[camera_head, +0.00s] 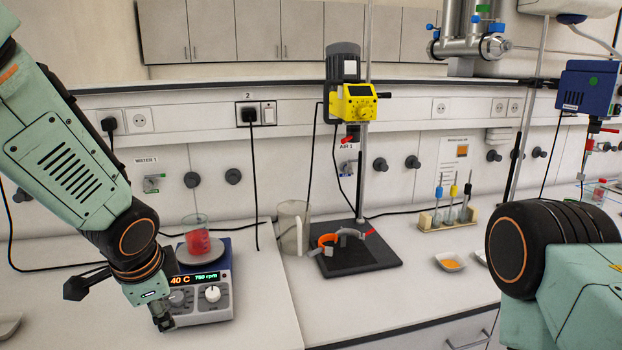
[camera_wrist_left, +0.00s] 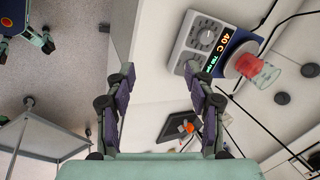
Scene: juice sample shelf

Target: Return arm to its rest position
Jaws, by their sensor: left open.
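My left arm (camera_head: 80,175) comes in from the left in the head view. Its gripper (camera_head: 163,318) hangs in front of the hotplate at the bench's front left. In the left wrist view the left gripper (camera_wrist_left: 160,105) has its two fingers wide apart with nothing between them. My right arm (camera_head: 555,260) shows at the right edge of the head view, but its gripper is outside the frame.
The hotplate stirrer (camera_head: 213,296) carries a beaker of red liquid (camera_head: 197,243). It also shows in the left wrist view (camera_wrist_left: 205,40). A clear jug (camera_head: 293,228), a yellow overhead stirrer (camera_head: 357,103) on a black base and a pipette rack (camera_head: 447,218) stand farther right. A grey cart (camera_wrist_left: 45,140) stands on the floor.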

